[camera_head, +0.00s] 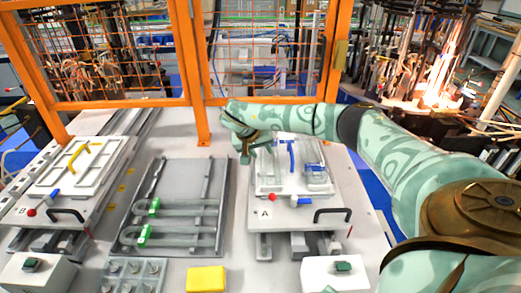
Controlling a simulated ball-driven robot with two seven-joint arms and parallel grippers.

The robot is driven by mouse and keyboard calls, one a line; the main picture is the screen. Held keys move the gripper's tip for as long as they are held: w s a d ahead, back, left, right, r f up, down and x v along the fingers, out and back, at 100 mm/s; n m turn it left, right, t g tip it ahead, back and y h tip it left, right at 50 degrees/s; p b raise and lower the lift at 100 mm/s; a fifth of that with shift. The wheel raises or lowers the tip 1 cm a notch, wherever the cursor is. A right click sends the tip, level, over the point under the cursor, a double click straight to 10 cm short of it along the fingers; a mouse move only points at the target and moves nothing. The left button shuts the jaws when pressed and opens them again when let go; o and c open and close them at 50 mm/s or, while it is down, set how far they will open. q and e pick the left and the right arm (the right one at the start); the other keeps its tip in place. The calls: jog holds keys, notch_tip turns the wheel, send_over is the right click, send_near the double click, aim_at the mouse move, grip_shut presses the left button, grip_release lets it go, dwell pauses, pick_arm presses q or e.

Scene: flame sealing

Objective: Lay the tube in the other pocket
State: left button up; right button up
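Two pale U-bent tubes with green bands lie in the middle grey tray (213,170), the upper one (185,208) and the lower one (180,238). Fixture A (262,230) stands to the right, with a white plate, clear pocket-like shapes and a blue clamp handle (291,156). My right gripper (246,156) is over the far left corner of fixture A, pointing down. Its fingers are small and dark here, so I cannot tell whether they are open or hold a tube. My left gripper is not in view.
Fixture B (50,215), with a yellow handle (78,158), stands at the left. A yellow block (206,279) and a grey holder with round wells (133,270) lie in front. Orange fence posts (198,100) stand behind the table. My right arm crosses above fixture A's far side.

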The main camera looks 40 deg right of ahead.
jog(key=shift+r, duration=0.25)
jog(key=p+v, duration=0.2)
jog(key=v, duration=1)
jog(key=shift+w+r, duration=0.1)
